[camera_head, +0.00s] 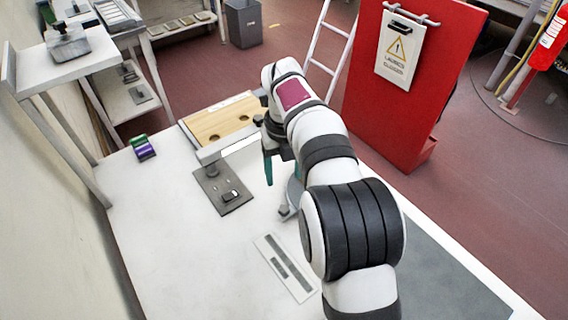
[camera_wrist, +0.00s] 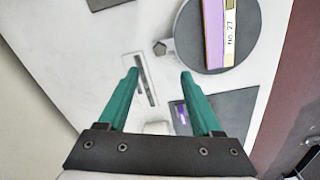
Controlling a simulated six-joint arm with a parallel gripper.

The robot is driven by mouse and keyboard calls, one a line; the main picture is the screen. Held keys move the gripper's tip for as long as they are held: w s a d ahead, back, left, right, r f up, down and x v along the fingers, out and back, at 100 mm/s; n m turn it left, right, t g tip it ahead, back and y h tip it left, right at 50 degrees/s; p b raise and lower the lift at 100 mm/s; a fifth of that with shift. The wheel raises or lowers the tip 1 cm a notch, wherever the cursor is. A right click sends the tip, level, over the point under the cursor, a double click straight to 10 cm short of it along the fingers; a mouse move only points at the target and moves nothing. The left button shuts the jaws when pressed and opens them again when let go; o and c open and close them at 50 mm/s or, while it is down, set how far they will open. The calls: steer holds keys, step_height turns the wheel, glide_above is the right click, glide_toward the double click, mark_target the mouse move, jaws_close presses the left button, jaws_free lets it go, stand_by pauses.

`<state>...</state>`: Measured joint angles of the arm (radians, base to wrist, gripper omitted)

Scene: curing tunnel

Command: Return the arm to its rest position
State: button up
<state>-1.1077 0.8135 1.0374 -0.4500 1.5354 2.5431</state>
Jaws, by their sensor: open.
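My arm reaches over the white table (camera_head: 165,225) from the near side in the head view. My gripper (camera_head: 280,190) points down above the table, with one teal finger plain and the other partly hidden by my arm. In the wrist view my gripper (camera_wrist: 160,73) has its two teal fingers well apart with nothing held between them. A pale slotted strip (camera_wrist: 141,66) lies on the surface beyond and between the fingers. The height of the fingertips above the table is hard to tell.
A grey plate with a small dark block (camera_head: 222,190), a wooden board with holes (camera_head: 215,122), a purple-and-green block (camera_head: 142,147) and a slotted strip (camera_head: 285,267) lie around my arm. A purple piece labelled No. 27 (camera_wrist: 214,35) sits on a dark disc. A red panel (camera_head: 400,100) stands behind.

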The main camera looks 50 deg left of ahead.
step_height(320, 180, up, 3)
steer(key=shift+f, duration=0.1)
stand_by(0.3)
steer(key=w+d+r+n, duration=0.2)
steer(key=d+r+n, duration=0.1)
steer(key=d, duration=0.6)
steer(key=w+d+r+n, duration=0.1)
steer(key=d+r+n, duration=0.1)
steer(key=d, duration=0.7)
steer(key=w+d+r+n, duration=0.2)
steer(key=d+r+n, duration=0.1)
steer(key=d, duration=0.6)
steer(key=s+d+f+n+y, duration=0.1)
steer(key=s+d+f+n, duration=0.2)
steer(key=s+d, duration=0.4)
steer(key=s+d+f+n, duration=0.3)
steer(key=s+d+n, duration=0.2)
steer(key=s+d, duration=0.3)
steer(key=shift+s+d+y, duration=0.15)
steer(key=shift+d+y, duration=0.25)
